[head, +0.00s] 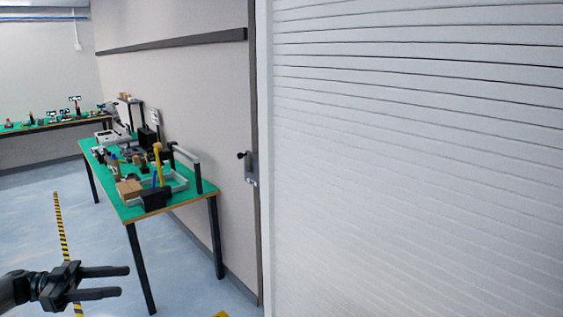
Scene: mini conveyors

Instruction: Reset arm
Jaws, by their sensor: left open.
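My left gripper (122,282) is at the lower left of the head view. Its two dark fingers point right and are apart, with nothing between them. It hangs in front of the blue floor, clear of the table. My right gripper is not in the head view.
A green-topped table (134,211) with boxes, a tray and tools stands along the wall. A second table (40,129) is far left. A white slatted shutter (420,160) fills the right side. Floor (100,240) with a yellow-black stripe (62,225) is open at left.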

